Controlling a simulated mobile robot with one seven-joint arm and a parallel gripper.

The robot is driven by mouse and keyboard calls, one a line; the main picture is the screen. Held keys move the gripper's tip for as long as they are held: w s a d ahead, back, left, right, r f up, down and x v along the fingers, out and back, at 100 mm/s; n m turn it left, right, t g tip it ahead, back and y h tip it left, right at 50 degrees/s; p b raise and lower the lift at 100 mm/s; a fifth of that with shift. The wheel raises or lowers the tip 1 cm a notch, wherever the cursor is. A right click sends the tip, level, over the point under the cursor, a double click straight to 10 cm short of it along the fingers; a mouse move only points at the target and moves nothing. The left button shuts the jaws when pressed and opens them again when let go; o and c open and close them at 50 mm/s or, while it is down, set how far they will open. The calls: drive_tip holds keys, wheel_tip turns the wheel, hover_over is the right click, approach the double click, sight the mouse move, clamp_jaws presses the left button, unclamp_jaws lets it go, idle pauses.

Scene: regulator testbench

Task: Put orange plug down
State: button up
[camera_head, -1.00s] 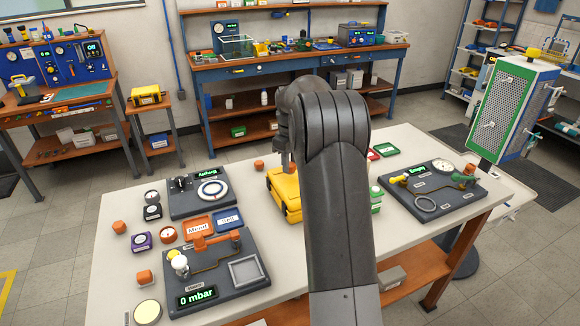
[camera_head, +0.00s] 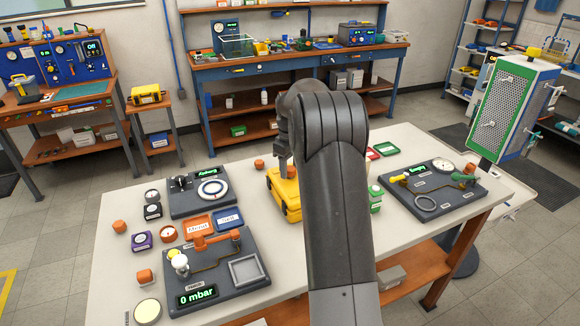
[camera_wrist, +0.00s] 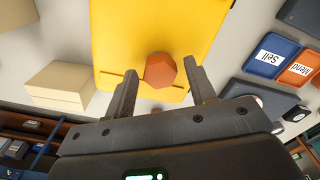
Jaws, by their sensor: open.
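An orange plug (camera_wrist: 160,70) with a faceted top sits on the yellow case (camera_wrist: 150,28). In the head view the plug (camera_head: 292,172) shows on top of the case (camera_head: 287,200), just below my gripper (camera_head: 284,152). My gripper (camera_wrist: 163,84) is open in the wrist view, with one finger on each side of the plug and a gap on both sides. My arm hides part of the case's right side in the head view. Other orange plugs stand on the white table, one behind the case (camera_head: 258,164) and others at the left edge (camera_head: 119,227).
Dark panels stand at the back left (camera_head: 200,195), front left (camera_head: 215,285) and right (camera_head: 440,190). A green-labelled bottle (camera_head: 375,200) stands right of my arm. Bare tabletop shows around the case.

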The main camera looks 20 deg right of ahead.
sight(290, 168)
wheel_tip(290, 168, up, 11)
drive_tip(key=s+a+r+m+t, duration=0.1)
drive_tip(key=s+a+r, duration=0.5)
drive_tip(key=s+r, duration=0.1)
drive_tip(key=s+a+r+m+t, duration=0.25)
drive_tip(key=s+a, duration=0.25)
drive_tip(key=s, duration=0.6)
drive_tip(key=s+a+f+m+t, duration=0.1)
drive_tip(key=s+a+f, duration=0.2)
drive_tip(key=s, duration=0.7)
drive_tip(key=s+a+f+m+t, duration=0.1)
drive_tip(key=s+a+f, duration=0.2)
drive_tip(key=s, duration=0.7)
drive_tip(key=shift+s+a+f, duration=0.2)
drive_tip(key=shift+s+f, duration=0.05)
drive_tip(key=shift+f, duration=0.4)
drive_tip(key=shift+o, duration=0.4)
drive_tip(key=shift+m, duration=0.25)
drive_tip(key=shift+r, duration=0.1)
